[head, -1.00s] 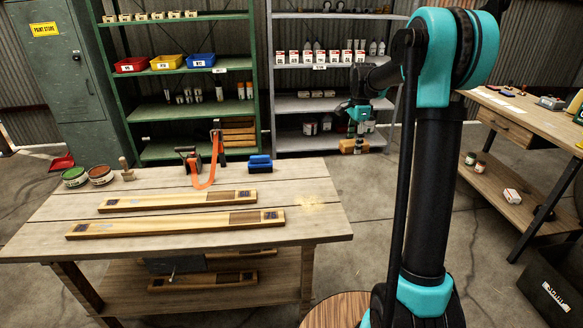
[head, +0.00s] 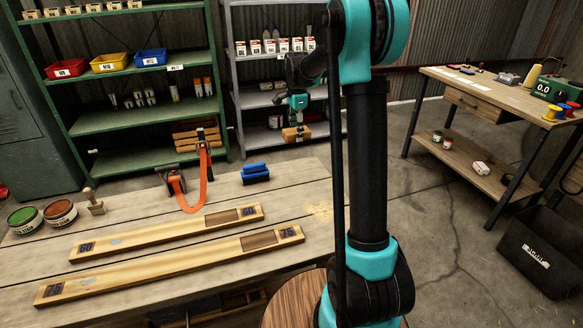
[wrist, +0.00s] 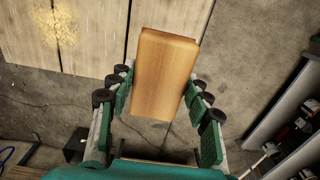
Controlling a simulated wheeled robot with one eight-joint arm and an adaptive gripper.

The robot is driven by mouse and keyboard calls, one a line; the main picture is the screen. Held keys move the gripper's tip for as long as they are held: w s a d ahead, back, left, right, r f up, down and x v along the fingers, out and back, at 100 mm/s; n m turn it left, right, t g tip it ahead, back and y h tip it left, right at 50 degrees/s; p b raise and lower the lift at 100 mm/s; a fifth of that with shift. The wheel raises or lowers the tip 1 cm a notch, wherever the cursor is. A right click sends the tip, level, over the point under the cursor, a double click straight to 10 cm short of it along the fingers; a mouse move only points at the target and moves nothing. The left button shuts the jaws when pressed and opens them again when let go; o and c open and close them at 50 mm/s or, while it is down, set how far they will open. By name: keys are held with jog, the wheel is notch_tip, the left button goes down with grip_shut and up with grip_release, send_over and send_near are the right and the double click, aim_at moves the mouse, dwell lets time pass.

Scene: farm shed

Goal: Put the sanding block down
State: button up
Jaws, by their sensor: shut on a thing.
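The sanding block (head: 296,134), a plain light wooden block with rounded edges, is held in my gripper (head: 297,122). In the wrist view the sanding block (wrist: 164,75) lies lengthwise between the green finger pads of my gripper (wrist: 158,88), slightly tilted. It hangs in the air; in the head view it appears beyond the right back corner of the wooden workbench (head: 150,215). In the wrist view the bench top shows below and ahead, with grey floor under the gripper.
The bench holds two long wooden strips (head: 170,265) (head: 150,237), an orange strap clamp (head: 203,180), a blue-and-black block (head: 255,173), two open tins (head: 60,213) (head: 24,219) and a small brush (head: 94,202). Green shelves (head: 130,121) and grey shelves (head: 250,98) stand behind. A second bench (head: 490,90) stands right.

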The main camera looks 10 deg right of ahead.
aim_at(296, 172)
notch_tip(296, 172, down, 16)
jog(key=shift+f, duration=0.1)
dwell(0.4)
jog(key=o, duration=1.5)
jog(key=shift+c, duration=0.2)
